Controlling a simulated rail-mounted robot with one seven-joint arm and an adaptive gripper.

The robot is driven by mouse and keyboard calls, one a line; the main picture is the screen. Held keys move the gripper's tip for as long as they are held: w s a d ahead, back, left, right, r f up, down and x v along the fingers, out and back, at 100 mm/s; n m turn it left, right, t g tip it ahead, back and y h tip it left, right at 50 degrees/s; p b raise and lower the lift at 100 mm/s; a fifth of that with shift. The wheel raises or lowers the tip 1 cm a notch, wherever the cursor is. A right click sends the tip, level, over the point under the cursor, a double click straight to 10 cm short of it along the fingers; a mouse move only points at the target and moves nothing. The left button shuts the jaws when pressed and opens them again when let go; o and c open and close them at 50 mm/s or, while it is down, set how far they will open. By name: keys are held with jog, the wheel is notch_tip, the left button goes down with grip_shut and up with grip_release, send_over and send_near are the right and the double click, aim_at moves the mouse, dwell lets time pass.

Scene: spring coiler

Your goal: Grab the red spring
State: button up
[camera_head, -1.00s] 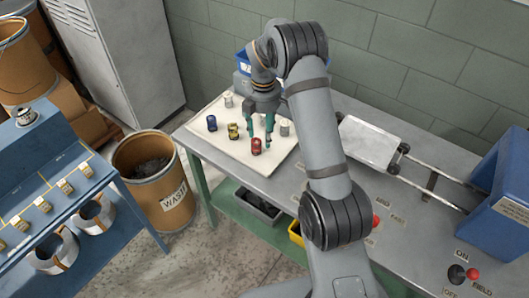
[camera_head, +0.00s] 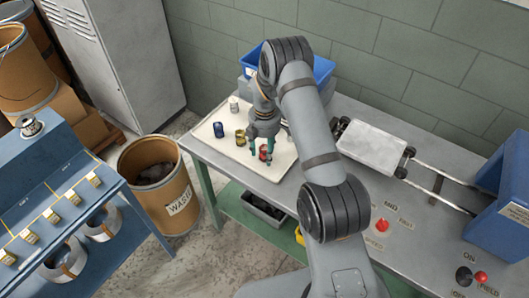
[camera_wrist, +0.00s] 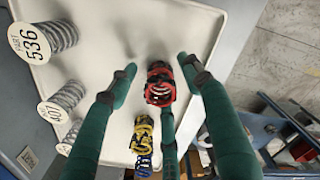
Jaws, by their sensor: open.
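The red spring (camera_head: 264,153) stands on a pale tray (camera_head: 240,160) on the grey bench. In the wrist view the red spring (camera_wrist: 159,86) is between the green fingers of my gripper (camera_wrist: 157,72). The left and right fingers are spread with a gap on each side of it. A third finger comes up from below, close to or against its lower edge; I cannot tell if they touch. My gripper (camera_head: 261,150) is open and low over the tray in the head view, where its fingers partly hide the spring.
A yellow spring (camera_head: 240,138) and a blue spring (camera_head: 219,130) stand left of the red one. Grey springs with round labels (camera_wrist: 62,38) line the tray's side. A blue bin (camera_head: 322,68) is behind my arm. A flat plate (camera_head: 372,150) on rails is right.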

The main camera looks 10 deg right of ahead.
jog(key=shift+c, duration=1.2)
jog(key=c, duration=1)
grip_shut()
jog(key=shift+r, duration=0.1)
